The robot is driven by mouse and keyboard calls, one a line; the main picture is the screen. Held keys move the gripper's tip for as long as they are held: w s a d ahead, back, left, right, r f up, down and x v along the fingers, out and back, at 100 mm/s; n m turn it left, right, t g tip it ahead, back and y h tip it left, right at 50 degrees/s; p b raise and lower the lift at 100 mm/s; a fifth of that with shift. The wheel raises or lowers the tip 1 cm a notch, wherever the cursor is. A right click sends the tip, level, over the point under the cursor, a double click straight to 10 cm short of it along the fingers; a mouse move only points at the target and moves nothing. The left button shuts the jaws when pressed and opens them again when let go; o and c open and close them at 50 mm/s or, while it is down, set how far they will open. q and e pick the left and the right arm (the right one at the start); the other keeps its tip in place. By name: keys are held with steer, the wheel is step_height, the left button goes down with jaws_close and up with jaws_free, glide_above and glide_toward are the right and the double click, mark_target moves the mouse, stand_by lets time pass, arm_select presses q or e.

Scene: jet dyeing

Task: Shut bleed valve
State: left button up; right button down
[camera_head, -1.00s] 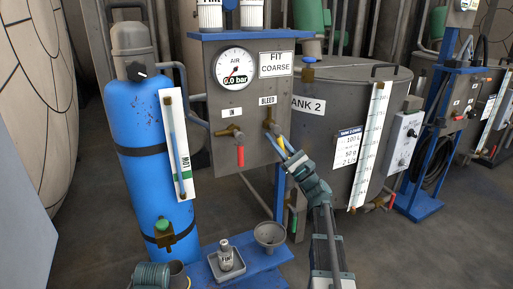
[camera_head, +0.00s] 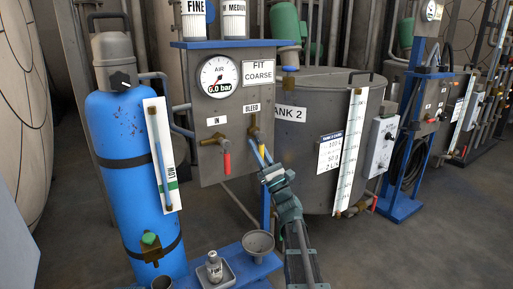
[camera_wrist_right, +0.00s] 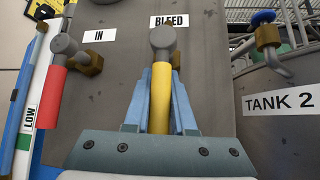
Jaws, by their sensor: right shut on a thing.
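The bleed valve has a yellow handle (camera_wrist_right: 161,98) under the BLEED label on a grey panel (camera_head: 205,165). In the right wrist view the handle hangs down from its round grey hub (camera_wrist_right: 162,39). It also shows in the head view (camera_head: 261,150), partly hidden by my fingers. My right gripper (camera_head: 264,162) is shut on this handle, with its blue fingers on both sides in the right wrist view (camera_wrist_right: 160,110). My left gripper is in neither view.
The IN valve's red handle (camera_head: 227,162) hangs down left of the bleed valve. An air gauge (camera_head: 217,76) sits above them. A blue cylinder (camera_head: 110,150) stands at left, and tank 2 (camera_head: 300,165) is close behind on the right. A funnel (camera_head: 258,242) stands below.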

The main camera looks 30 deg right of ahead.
steer(key=c, duration=0.8)
jaws_free()
steer(key=shift+o, duration=0.2)
steer(key=b+v, duration=0.9)
steer(key=v, duration=0.5)
steer(key=shift+b, duration=0.4)
steer(key=shift+w+a, duration=0.1)
